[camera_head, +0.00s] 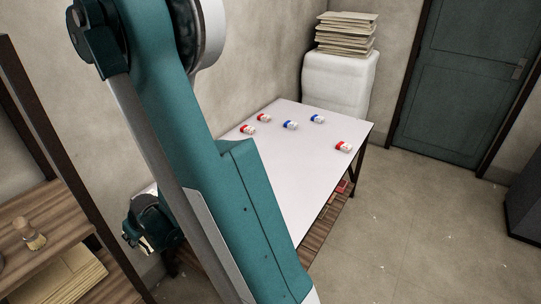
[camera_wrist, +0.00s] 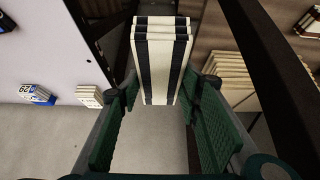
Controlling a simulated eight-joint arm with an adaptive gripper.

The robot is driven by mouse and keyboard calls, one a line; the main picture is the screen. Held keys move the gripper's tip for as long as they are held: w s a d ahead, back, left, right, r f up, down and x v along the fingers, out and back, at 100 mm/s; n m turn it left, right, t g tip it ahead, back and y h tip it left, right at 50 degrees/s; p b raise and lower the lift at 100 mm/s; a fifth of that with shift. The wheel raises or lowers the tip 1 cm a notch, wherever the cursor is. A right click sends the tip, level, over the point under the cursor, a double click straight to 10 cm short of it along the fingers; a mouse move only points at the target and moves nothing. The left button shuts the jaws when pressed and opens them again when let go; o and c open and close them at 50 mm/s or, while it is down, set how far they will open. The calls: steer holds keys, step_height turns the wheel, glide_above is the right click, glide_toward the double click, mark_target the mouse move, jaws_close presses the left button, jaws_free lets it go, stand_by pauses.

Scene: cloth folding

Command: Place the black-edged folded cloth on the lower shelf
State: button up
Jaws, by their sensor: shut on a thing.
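The folded cloth (camera_wrist: 160,62), cream with black edge bands, stands out between the fingers of my gripper (camera_wrist: 163,98) in the wrist view. The green finger pads are on either side of it and hold it. In the head view, my gripper (camera_head: 148,228) is beside the shelf unit, partly behind my teal arm, and the cloth cannot be made out clearly there. The wooden shelf unit (camera_head: 32,205) is at the left edge, with a board above and a board below. Which of these is the lower shelf I cannot tell.
A brush (camera_head: 30,235) stands on the upper visible board. Folded cream cloths (camera_wrist: 232,75) lie to the right of the held cloth. A dark post (camera_wrist: 272,62) crosses the wrist view's right side.

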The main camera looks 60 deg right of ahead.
step_height(320, 180, up, 10)
steer(key=w+d+r+m+h, duration=0.1)
steer(key=w+d+m, duration=0.1)
steer(key=d, duration=1.7)
steer(key=w+d+m+h, duration=0.1)
steer(key=d+m+h, duration=0.15)
steer(key=d, duration=1.55)
steer(key=s+d+m+g, duration=0.15)
steer(key=s+d, duration=0.35)
steer(key=d, duration=0.7)
steer(key=s+d+m+h, duration=0.15)
steer(key=s+d, duration=0.45)
steer(key=d, duration=0.6)
steer(key=s+d+m+g, duration=0.15)
steer(key=s+d, duration=0.35)
steer(key=d, duration=0.8)
steer(key=shift+t, duration=0.5)
steer(key=f, duration=0.5)
steer(key=shift+w+a+f, duration=0.1)
steer(key=shift+a+f, duration=0.05)
steer(key=shift+a, duration=0.15)
steer(key=shift+f+b, duration=0.15)
steer(key=shift+b, duration=0.15)
steer(key=shift+f+b, duration=0.7)
steer(key=shift+f, duration=2.3)
